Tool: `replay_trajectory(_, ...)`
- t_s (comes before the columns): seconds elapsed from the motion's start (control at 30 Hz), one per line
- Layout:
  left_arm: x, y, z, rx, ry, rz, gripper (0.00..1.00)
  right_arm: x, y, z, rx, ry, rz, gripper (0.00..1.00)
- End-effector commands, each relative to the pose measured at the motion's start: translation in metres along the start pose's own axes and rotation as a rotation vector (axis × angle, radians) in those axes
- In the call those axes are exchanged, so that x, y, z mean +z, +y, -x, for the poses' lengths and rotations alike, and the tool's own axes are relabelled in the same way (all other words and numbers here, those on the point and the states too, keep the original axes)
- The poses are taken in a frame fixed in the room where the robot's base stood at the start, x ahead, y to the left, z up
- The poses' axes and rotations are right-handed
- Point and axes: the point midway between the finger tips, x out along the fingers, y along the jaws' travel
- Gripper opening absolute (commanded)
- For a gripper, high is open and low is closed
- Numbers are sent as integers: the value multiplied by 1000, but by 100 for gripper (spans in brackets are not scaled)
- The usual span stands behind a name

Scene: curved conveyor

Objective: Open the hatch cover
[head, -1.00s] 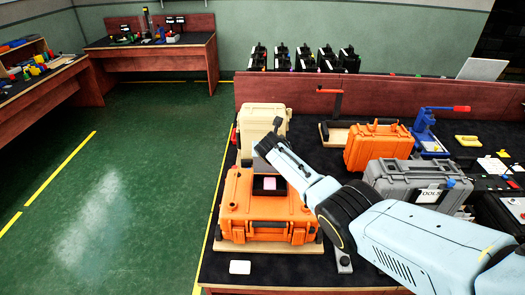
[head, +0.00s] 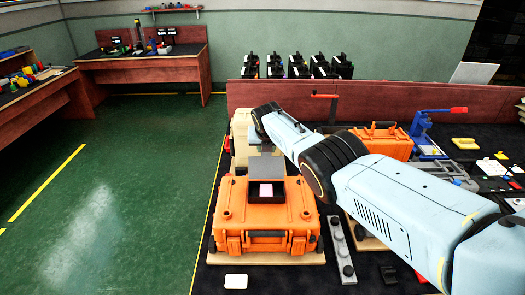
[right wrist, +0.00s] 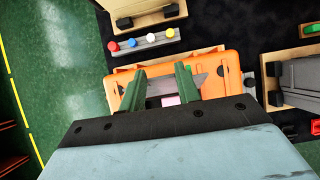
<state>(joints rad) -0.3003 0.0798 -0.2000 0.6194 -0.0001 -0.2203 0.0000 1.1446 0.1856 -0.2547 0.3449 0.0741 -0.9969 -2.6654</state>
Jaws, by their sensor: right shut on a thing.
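The orange case (head: 232,213) sits on the dark bench in the head view, and its top also shows in the right wrist view (right wrist: 216,65). A dark-framed opening in its lid has a pink item (head: 266,190) in it. The grey hatch cover (head: 265,170) is raised at the far side of this opening and shows between the green fingers in the right wrist view (right wrist: 165,88). My right gripper (right wrist: 162,72) is shut on the cover. In the head view my right arm reaches over from the right, and its fingers are hidden. My left gripper is out of view.
A beige case (head: 239,135) stands behind the orange one, and a second orange case (head: 384,142) is partly behind my arm. A button strip (head: 340,245) lies beside the case. A white card (head: 236,281) lies in front. Floor is open at left.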

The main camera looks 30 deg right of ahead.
Motion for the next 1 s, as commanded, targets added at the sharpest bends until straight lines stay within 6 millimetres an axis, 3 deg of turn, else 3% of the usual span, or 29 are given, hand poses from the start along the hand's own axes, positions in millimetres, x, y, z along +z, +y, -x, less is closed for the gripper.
replay_trajectory(0.03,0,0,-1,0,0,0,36,7,-2,3,1,-10,-3,0)
replay_trajectory(0.57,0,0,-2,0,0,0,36,9,-3,4,0,-6,-5,0)
replay_trajectory(0.6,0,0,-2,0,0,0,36,9,-3,4,0,-6,-5,38)
replay_trajectory(0.7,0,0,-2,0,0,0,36,7,-3,3,0,-2,-4,51)
replay_trajectory(0.73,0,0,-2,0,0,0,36,6,-3,3,0,0,-4,55)
replay_trajectory(1.0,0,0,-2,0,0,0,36,4,-3,1,-1,5,-4,55)
